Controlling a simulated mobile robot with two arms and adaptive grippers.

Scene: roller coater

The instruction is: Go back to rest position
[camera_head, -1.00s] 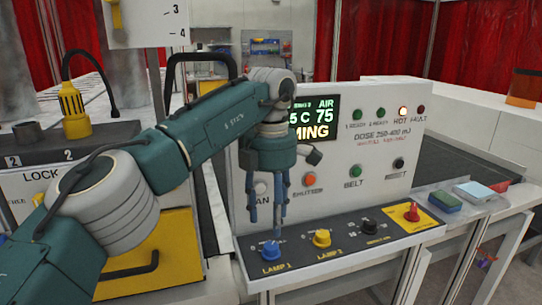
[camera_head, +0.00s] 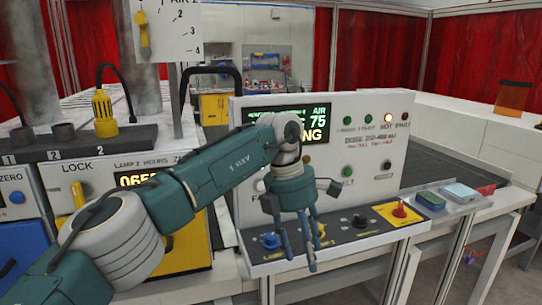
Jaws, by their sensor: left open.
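My left arm comes in from the lower left, and my left gripper (camera_head: 298,240) hangs fingers-down in front of the control panel (camera_head: 350,150). Its fingers are apart and nothing is between them. They overlap the knob shelf (camera_head: 350,236) in the picture, near the blue lamp 1 knob (camera_head: 271,241) and the yellow lamp 2 knob (camera_head: 320,230), which is partly hidden. I cannot tell whether the fingers touch the shelf. The arm and gripper hide part of the display (camera_head: 318,122) and some panel buttons. My right gripper is not in view.
A black knob (camera_head: 360,221) and a red knob (camera_head: 400,209) on a yellow plate are right of the gripper. A green-and-blue sponge-like block (camera_head: 431,200) lies farther right. A lamp cabinet with a yellow door (camera_head: 190,245) stands left. A black hoop handle (camera_head: 211,72) rises behind my arm.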

